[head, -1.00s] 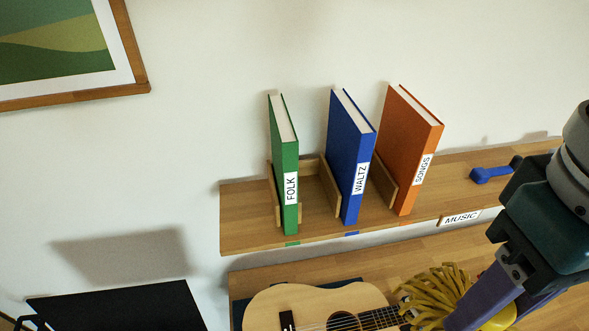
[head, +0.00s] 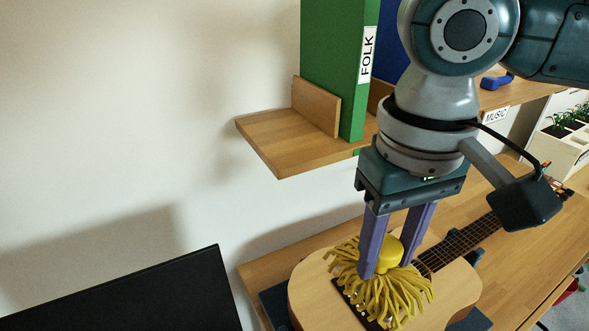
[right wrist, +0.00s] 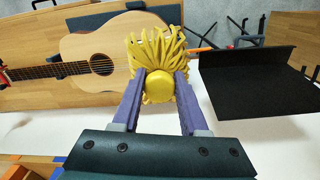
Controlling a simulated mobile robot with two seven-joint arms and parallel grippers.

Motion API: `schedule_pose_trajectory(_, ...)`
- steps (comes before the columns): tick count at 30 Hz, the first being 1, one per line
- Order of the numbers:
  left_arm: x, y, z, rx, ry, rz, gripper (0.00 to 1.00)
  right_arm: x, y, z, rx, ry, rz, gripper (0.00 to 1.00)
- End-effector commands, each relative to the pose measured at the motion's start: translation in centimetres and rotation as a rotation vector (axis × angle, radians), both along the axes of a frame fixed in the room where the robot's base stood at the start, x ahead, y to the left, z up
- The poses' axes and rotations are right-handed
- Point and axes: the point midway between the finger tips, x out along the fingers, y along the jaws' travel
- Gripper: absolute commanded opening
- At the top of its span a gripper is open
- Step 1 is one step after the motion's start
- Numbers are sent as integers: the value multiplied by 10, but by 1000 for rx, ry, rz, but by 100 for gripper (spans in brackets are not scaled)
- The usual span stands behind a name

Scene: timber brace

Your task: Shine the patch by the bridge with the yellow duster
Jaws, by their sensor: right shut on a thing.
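My right gripper (head: 387,266) is shut on the yellow duster (head: 400,298), holding it by its round yellow knob with the strands hanging down and splayed. The duster is over the body of the guitar (head: 456,292), beside and partly across the dark bridge (head: 348,294). The strands look to be at the guitar's top, but firm contact cannot be told. In the right wrist view the duster (right wrist: 155,48) covers the bridge end of the guitar (right wrist: 88,45). The patch is not visible; the duster may hide it. My left gripper is not in view.
A wooden shelf (head: 283,150) with a green FOLK book (head: 328,65) and a blue book (head: 392,45) is above the guitar. A black panel (head: 130,300) stands at the lower left. A planter (head: 560,145) is at the far right.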

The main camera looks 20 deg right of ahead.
Motion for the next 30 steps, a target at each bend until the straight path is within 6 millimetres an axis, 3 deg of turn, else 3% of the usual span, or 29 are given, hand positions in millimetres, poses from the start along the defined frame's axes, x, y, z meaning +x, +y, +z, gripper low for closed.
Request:
schedule_pose_trajectory(1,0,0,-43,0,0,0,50,5,-2,-44,0,0,-10,0)
schedule_pose_trajectory(3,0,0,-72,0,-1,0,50,12,-5,-73,2,0,-21,0)
schedule_pose_trajectory(9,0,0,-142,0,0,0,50,27,-13,-146,7,4,-52,0)
schedule_pose_trajectory(12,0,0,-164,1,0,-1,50,32,-16,-170,10,8,-62,0)
schedule_pose_trajectory(18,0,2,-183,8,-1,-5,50,37,-20,-189,13,11,-72,0)
schedule_pose_trajectory(30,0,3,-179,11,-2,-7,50,38,-20,-187,13,12,-73,0)
